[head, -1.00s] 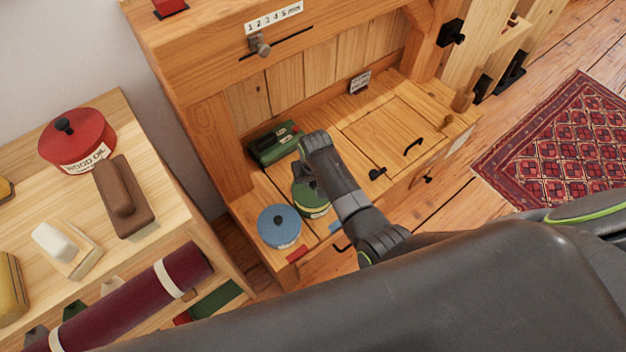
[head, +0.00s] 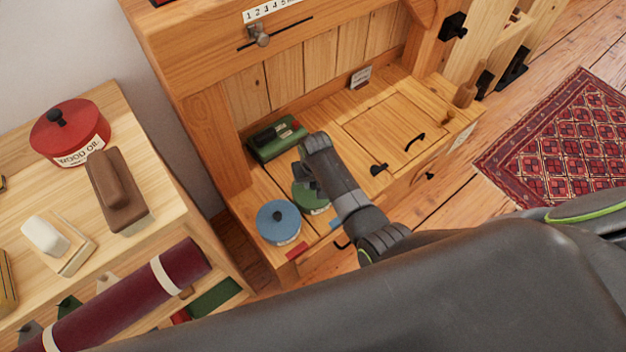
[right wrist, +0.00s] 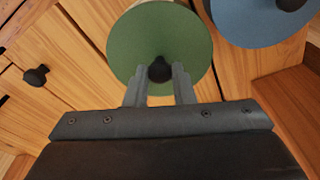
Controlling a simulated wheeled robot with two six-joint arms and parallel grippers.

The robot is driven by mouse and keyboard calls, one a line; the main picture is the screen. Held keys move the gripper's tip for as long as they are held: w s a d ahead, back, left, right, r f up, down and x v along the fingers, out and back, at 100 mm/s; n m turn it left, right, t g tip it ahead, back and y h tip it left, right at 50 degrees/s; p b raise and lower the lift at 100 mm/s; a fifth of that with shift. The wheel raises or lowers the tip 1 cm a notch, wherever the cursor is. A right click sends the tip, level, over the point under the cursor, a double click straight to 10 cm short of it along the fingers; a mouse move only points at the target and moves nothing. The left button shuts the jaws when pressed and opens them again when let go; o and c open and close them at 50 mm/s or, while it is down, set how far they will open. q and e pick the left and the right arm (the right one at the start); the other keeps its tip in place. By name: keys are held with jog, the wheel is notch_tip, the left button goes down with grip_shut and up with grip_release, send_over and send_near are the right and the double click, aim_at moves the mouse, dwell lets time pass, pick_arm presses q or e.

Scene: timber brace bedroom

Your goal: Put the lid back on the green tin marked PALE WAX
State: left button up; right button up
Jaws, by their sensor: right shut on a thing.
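A round green lid with a black knob (right wrist: 155,45) fills the upper middle of the right wrist view. My right gripper (right wrist: 160,85) is shut on the knob. In the head view the right gripper (head: 303,182) is over the round green tin (head: 313,205), at the left end of the wooden bench. The gripper partly covers the tin, and its lettering cannot be read. A pale edge shows beyond the lid in the wrist view. I cannot tell whether the lid is seated on the tin or just above it. My left gripper is not in view.
A blue round tin (head: 278,222) stands close beside the green one. A green box (head: 277,139) lies behind them by the bench's back wall. The bench top to the right (head: 385,128) is mostly clear.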

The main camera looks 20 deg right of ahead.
jog(key=shift+p, duration=0.65)
dwell(0.8)
jog(key=shift+f, duration=0.15)
dwell(1.1)
jog(key=shift+p, duration=0.5)
jog(key=o, duration=1.5)
jog(key=shift+r+p, duration=3.55)
jog(key=shift+p, duration=0.4)
